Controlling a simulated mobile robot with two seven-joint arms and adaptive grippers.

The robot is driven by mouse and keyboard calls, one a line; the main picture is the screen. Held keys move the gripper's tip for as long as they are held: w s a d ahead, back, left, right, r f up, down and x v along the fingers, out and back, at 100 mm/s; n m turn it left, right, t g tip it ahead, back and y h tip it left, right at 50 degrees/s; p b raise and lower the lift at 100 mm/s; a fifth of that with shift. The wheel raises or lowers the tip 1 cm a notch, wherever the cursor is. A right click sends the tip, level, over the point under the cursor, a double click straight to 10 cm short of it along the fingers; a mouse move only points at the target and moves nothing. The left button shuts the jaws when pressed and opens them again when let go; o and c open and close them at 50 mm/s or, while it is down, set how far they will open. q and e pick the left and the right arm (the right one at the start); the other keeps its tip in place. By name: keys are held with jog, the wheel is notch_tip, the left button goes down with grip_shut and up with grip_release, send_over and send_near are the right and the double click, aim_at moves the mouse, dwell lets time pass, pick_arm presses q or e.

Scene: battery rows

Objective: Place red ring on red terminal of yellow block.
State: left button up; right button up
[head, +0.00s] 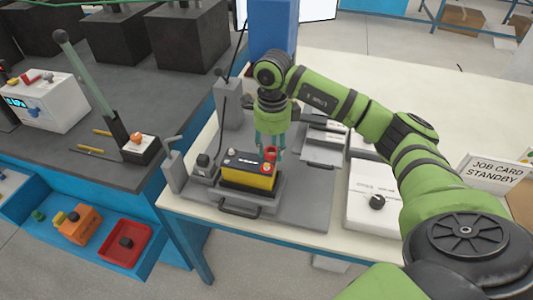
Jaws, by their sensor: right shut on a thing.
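The yellow block (247,179) has a black top and sits on a grey fixture plate on the light table. My right gripper (270,150) points down over the right end of its top, shut on the red ring (271,152). The ring is small and partly covered by the fingers. It shows at the block's right rear corner. I cannot tell whether it is around the red terminal, touching it or just above it, and the terminal itself is not clearly visible. My left gripper is out of view.
A grey post (228,100) and a lever (172,165) stand left of the block. A white box with a black knob (377,202) lies to the right. A dark bench (120,80) holds black boxes. A job card sign (494,171) stands at far right.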

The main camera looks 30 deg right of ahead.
aim_at(267, 165)
jog(key=shift+w+a+f, duration=0.35)
jog(key=shift+a+f, duration=0.1)
jog(key=shift+a, duration=0.1)
notch_tip(267, 165, down, 3)
jog(key=shift+f+p, duration=0.1)
jog(key=shift+p, duration=0.9)
jog(key=shift+f, duration=0.3)
jog(key=shift+f, duration=0.1)
jog(key=shift+f, duration=0.15)
jog(key=o, duration=0.8)
jog(key=shift+c, duration=0.2)
